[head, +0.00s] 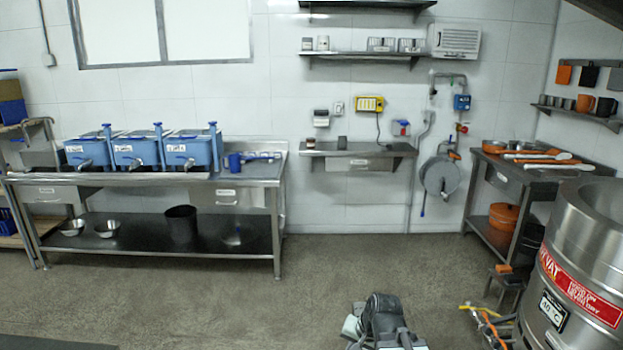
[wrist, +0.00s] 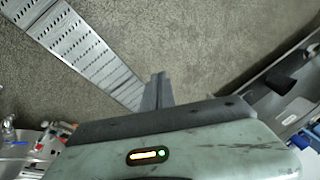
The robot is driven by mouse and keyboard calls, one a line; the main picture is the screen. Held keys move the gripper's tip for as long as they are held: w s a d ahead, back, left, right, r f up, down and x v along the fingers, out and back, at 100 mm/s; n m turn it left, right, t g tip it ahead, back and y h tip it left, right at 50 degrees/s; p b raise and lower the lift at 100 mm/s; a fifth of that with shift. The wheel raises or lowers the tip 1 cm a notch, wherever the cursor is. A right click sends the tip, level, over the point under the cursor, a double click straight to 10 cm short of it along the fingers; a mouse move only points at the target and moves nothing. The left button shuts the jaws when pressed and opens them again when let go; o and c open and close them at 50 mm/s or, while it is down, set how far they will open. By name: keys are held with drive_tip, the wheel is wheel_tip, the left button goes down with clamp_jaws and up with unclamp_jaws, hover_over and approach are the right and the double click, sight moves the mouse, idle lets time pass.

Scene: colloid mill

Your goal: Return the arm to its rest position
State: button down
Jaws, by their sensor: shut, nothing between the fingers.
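My gripper (wrist: 158,77) shows in the wrist view as two grey fingers pressed together, empty, over bare floor. My arm (head: 384,318) is at the bottom middle of the head view, folded low in front of my body. Its fingertips cannot be made out there. Nothing touches the fingers.
A steel bench (head: 284,183) with blue tanks stands at left. A large steel vat (head: 590,235) is at right, with a hose with yellow and orange fittings (head: 488,325) beside it. A floor grating (wrist: 85,45) shows in the wrist view. The middle floor (head: 300,270) is clear.

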drive_tip(key=s+d+f+n+g+h, duration=0.2)
drive_tip(key=s+d+n+g+h, duration=0.1)
drive_tip(key=s+d, duration=0.3)
wheel_tip(320, 180, up, 13)
drive_tip(key=s+n+p, duration=0.1)
drive_tip(key=p, duration=1.1)
drive_tip(key=shift+s+a+g+p, duration=0.25)
drive_tip(key=shift+s+g+p, duration=0.05)
drive_tip(key=shift+s+p, duration=0.1)
drive_tip(key=shift+d, duration=0.1)
